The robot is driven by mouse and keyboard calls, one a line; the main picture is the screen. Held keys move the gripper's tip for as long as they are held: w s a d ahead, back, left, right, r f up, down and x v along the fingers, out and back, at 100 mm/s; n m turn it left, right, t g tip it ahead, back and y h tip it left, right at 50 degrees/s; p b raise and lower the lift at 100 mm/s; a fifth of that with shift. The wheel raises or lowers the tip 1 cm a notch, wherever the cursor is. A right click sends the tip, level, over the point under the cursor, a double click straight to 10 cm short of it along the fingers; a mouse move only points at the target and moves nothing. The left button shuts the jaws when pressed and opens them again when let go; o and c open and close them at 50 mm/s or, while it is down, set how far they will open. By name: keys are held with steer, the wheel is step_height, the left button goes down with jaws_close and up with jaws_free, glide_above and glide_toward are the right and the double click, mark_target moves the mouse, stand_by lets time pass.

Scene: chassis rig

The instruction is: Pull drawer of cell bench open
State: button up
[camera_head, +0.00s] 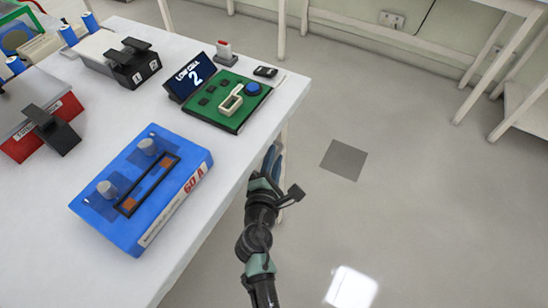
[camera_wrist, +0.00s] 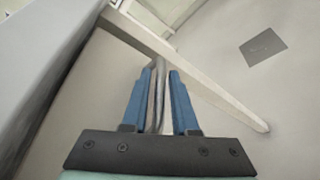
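The cell bench (camera_head: 215,245) has a white top, and its right edge runs beside my arm. A thin metallic bar (camera_wrist: 158,88), apparently the drawer handle, shows between the fingers of my gripper (camera_wrist: 159,75). The blue fingers are apart, with a gap beside the bar. In the head view my gripper (camera_head: 273,160) is at the bench's right edge, partly hidden. The drawer is hidden there.
A blue battery unit (camera_head: 130,225), a green board (camera_head: 215,115) with a "LOW CELL 2" display (camera_head: 190,78), and a red-button box (camera_head: 225,55) stand on the bench. A pale bench leg (camera_wrist: 215,95) runs just beyond my fingers.

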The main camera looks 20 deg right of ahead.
steer(key=shift+c, duration=0.3)
jaws_close()
stand_by(1.2)
